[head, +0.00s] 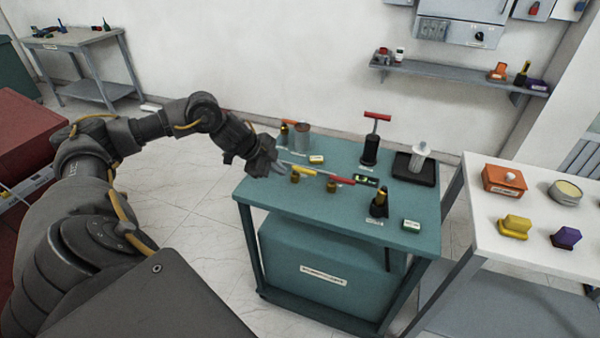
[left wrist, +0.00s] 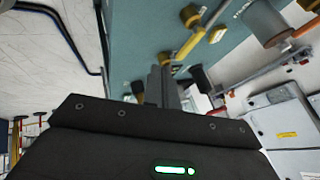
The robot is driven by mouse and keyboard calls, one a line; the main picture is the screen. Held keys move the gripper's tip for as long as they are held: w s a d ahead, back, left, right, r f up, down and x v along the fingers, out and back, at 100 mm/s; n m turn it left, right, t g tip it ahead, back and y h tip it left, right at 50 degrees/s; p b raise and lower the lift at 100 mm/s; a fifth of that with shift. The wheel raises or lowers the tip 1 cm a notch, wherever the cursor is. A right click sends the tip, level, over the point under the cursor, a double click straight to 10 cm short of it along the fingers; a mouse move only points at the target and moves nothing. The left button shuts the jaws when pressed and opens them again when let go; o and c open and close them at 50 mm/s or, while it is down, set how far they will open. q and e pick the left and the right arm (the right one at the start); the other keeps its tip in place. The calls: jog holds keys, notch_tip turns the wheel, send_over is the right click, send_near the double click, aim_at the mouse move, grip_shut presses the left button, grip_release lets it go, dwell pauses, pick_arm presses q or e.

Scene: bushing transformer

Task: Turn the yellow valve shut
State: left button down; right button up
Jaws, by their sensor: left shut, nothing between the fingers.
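The yellow valve (head: 303,171) is a small brass fitting with a yellow lever, on the left part of the teal cart top (head: 262,195). A similar valve with a red lever (head: 342,181) stands just right of it. My left gripper (head: 279,168) is shut and empty, with its fingertips close to the left end of the yellow lever. In the left wrist view, the shut fingers (left wrist: 163,82) point toward the cart, and a yellow lever (left wrist: 188,44) shows just beyond them. I cannot tell whether they touch. My right gripper is not in view.
The cart also holds a black pump with a red T-handle (head: 370,150), a black tray (head: 416,172), a dark bottle (head: 379,203) and a grey can (head: 302,134) near my wrist. A white table (head: 540,215) stands to the right.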

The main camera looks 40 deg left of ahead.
aim_at(304, 171)
pick_arm(q)
jog(key=p+x, duration=0.1)
jog(key=x, duration=0.7)
jog(key=shift+w+d+f+p, duration=0.15)
jog(key=shift+w+f+p, duration=0.1)
jog(key=shift+p, duration=0.1)
jog(key=shift+w+a+p, duration=0.2)
jog(key=shift+w+p, duration=0.05)
jog(key=shift+w, duration=0.3)
jog(key=shift+w+a+p, duration=0.15)
jog(key=shift+w+p, duration=0.1)
jog(key=shift+w, duration=0.35)
jog(key=shift+w+a, duration=0.25)
jog(key=shift+w, duration=0.55)
